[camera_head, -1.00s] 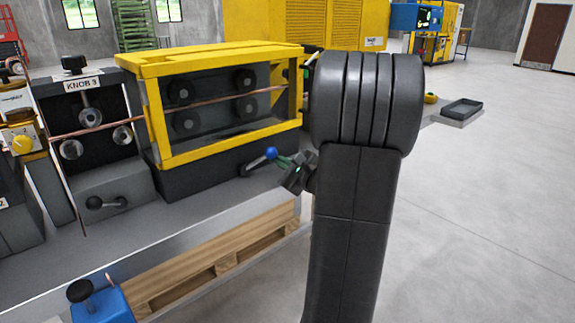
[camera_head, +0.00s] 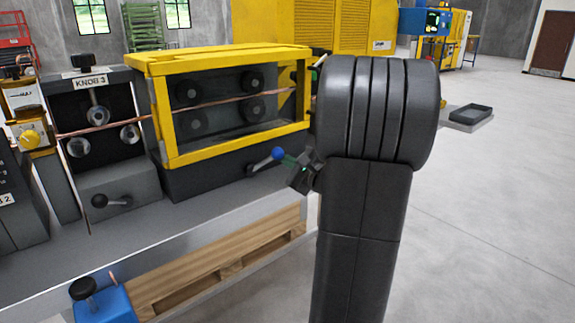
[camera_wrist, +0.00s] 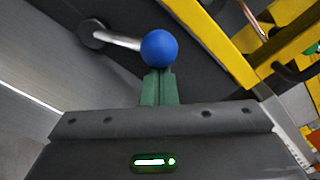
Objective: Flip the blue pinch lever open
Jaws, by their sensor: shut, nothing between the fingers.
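The blue pinch lever (camera_head: 277,154) is a blue ball on a short silver rod, at the front of the dark base under the yellow frame. In the wrist view the blue ball (camera_wrist: 159,48) is at upper middle, its rod running left to a dark round pivot. My gripper (camera_head: 290,160) is shut and empty, with green fingers. In the wrist view the fingertips (camera_wrist: 157,72) are right at the ball's lower edge, touching or almost touching it; I cannot tell which. My arm hides what lies behind it in the head view.
The yellow frame (camera_head: 240,145) encloses rollers with a copper tube (camera_head: 215,102) running through. A black-knobbed lever (camera_head: 101,201) and the KNOB 3 unit (camera_head: 92,83) stand to the left. A blue block (camera_head: 104,303) is at lower left. Open floor (camera_head: 490,230) lies to the right.

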